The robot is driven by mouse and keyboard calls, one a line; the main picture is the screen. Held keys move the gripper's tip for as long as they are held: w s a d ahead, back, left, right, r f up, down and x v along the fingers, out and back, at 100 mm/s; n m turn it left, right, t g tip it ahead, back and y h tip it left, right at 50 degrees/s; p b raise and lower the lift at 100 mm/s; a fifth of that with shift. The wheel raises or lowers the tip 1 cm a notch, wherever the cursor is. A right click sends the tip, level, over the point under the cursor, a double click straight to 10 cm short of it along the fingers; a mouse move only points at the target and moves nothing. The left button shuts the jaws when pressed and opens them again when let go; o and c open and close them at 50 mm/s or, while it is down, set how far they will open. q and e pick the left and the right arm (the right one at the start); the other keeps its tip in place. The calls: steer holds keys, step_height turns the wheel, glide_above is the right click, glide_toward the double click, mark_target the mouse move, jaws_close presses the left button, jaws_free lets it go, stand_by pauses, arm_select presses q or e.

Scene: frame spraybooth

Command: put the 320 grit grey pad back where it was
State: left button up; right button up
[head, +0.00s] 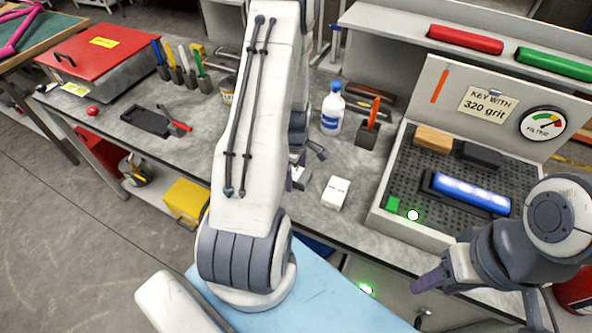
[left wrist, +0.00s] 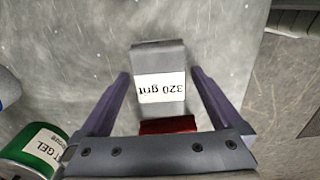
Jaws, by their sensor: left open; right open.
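The grey pad (left wrist: 160,62), with a white "320 grit" label that reads upside down, lies in the left wrist view on a grey worktop. A dark red part (left wrist: 168,126) shows at its near end. My left gripper (left wrist: 160,90) is open, with one finger on each side of the pad and a gap on both sides. In the head view my left gripper (head: 306,165) is over the bench, and I cannot clearly make out the pad there. My right gripper (head: 432,282) is open and empty in front of the bench, below the perforated tray (head: 408,180).
The tray holds a blue lit bar (head: 465,193), an orange block (head: 433,139) and a dark block (head: 479,155). A sign (head: 487,103) behind reads "KEY WITH 320 grit". A white box (head: 335,193) and bottle (head: 332,110) stand nearby. A green can (left wrist: 32,150) is left of the gripper.

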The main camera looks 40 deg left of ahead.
mark_target(296, 173)
arm_select(q)
steer(key=shift+r, duration=0.6)
step_height(296, 173, up, 11)
steer(key=b, duration=0.2)
steer(key=d+r+m, duration=0.3)
steer(key=d+m, duration=0.3)
steer(key=d, duration=0.3)
steer(key=d+r+m, duration=0.3)
steer(key=d+m, duration=0.2)
steer(key=d, duration=0.3)
steer(key=s+d+r+m, duration=0.2)
steer(key=s+d+m, duration=0.5)
steer(key=s+m, duration=0.1)
steer(key=s+d+r+m+h, duration=0.1)
steer(key=s+d+r+m, duration=0.1)
steer(key=s+d+m, duration=0.4)
steer(key=s+m, duration=0.2)
steer(key=m, duration=0.1)
steer(key=shift+s+d+r, duration=0.2)
steer(key=shift+d+r, duration=0.1)
steer(key=shift+d, duration=0.05)
steer(key=shift+a, duration=0.1)
